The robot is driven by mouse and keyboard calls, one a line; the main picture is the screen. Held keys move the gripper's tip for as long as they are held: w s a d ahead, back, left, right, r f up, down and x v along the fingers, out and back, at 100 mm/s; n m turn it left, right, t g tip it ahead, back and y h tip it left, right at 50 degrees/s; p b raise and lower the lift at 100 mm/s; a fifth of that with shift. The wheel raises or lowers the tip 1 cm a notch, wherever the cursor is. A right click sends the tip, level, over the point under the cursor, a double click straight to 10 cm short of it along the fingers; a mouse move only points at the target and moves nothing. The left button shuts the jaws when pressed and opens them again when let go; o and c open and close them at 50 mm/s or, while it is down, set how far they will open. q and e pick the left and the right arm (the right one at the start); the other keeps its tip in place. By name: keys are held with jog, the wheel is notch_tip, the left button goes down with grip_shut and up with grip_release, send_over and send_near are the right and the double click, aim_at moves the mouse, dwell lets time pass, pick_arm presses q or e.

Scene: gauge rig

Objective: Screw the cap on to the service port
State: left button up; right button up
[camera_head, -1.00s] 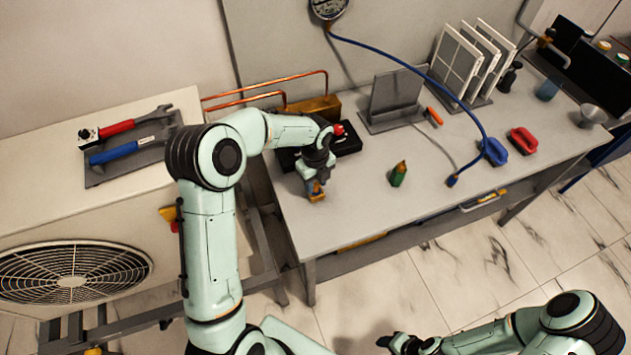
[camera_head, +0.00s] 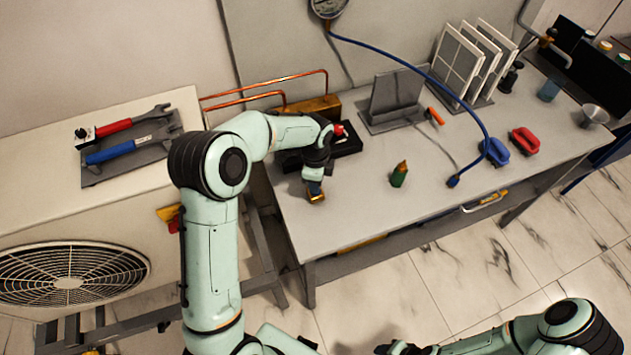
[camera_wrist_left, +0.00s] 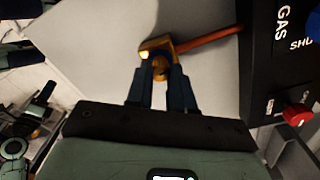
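My left gripper (camera_head: 315,190) points down at the near left part of the bench in the head view. In the left wrist view its two dark blue fingers (camera_wrist_left: 160,75) stand a small gap apart at a brass fitting (camera_wrist_left: 157,47) with a copper-coloured pipe running off to the right. A rounded brass piece (camera_wrist_left: 160,68) shows between the fingers; whether it is the cap or part of the port, and whether the fingers grip it, I cannot tell. The fitting also shows under the gripper in the head view (camera_head: 317,198). My right gripper (camera_head: 390,348) is cut off at the bottom edge.
A black box with a red knob (camera_wrist_left: 297,114) is close beside the left gripper. A green bottle-like item (camera_head: 399,175), a grey stand (camera_head: 394,95), a blue hose (camera_head: 462,110) and red (camera_head: 525,141) and blue (camera_head: 497,151) handled items are farther right.

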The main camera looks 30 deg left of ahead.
pick_arm(q)
grip_shut()
jog(key=shift+r+m+p, duration=0.1)
jog(key=shift+m+p, duration=0.25)
jog(key=shift+m, duration=0.65)
jog(key=m, duration=0.2)
jog(key=shift+m+p, duration=0.4)
jog(key=shift+m, duration=0.3)
pick_arm(e)
jog(key=shift+w+r, duration=1.05)
jog(key=shift+w, duration=0.05)
jog(key=shift+s, duration=0.1)
pick_arm(q)
jog(key=shift+m+p, duration=0.5)
jog(key=shift+m, duration=0.8)
pick_arm(e)
jog(key=shift+w+r, duration=0.6)
jog(key=shift+w, duration=0.25)
jog(key=shift+s, duration=0.1)
